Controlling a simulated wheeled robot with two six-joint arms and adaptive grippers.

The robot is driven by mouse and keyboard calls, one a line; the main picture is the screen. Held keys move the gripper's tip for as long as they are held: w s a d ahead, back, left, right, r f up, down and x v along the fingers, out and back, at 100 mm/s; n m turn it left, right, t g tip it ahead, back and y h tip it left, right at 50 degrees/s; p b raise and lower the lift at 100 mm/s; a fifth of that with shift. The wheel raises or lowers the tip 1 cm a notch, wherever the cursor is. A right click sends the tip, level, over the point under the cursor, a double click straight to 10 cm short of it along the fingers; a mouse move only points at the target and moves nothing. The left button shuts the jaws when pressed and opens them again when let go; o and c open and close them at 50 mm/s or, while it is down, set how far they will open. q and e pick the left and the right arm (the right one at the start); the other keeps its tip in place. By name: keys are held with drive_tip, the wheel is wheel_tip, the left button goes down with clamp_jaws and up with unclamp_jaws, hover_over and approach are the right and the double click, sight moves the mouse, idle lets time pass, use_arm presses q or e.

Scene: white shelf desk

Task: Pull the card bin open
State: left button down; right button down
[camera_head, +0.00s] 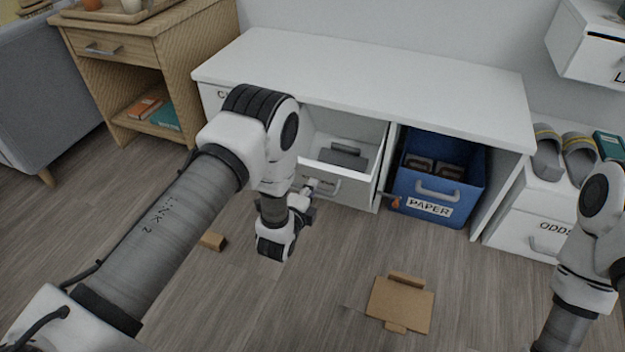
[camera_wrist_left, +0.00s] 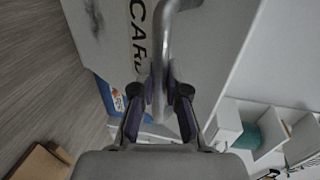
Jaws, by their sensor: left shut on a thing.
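The card bin (camera_head: 350,193) is the middle, white-fronted bin under the white desk. It is partly open, and grey things show inside it. Its CARD lettering shows in the left wrist view (camera_wrist_left: 138,40). My left gripper (camera_head: 309,188) is at the bin front, with its fingers shut on the grey bar handle (camera_wrist_left: 160,60). The handle (camera_head: 328,187) also shows partly in the head view. My left arm hides part of the desk's left side. My right arm shows at the right edge, but its gripper is out of frame.
The blue PAPER bin (camera_head: 452,192) stands open to the right. A white ODDS bin (camera_head: 522,234) is further right, with slippers (camera_head: 578,150) above. Flattened cardboard (camera_head: 400,305) and a small brown block (camera_head: 212,241) lie on the floor. A wooden side table (camera_head: 120,50) stands left.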

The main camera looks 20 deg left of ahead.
use_arm(q)
drive_tip(key=shift+s+f, duration=0.5)
drive_tip(key=c, duration=1.2)
unclamp_jaws()
drive_tip(key=shift+w, duration=0.1)
drive_tip(key=v, duration=1.2)
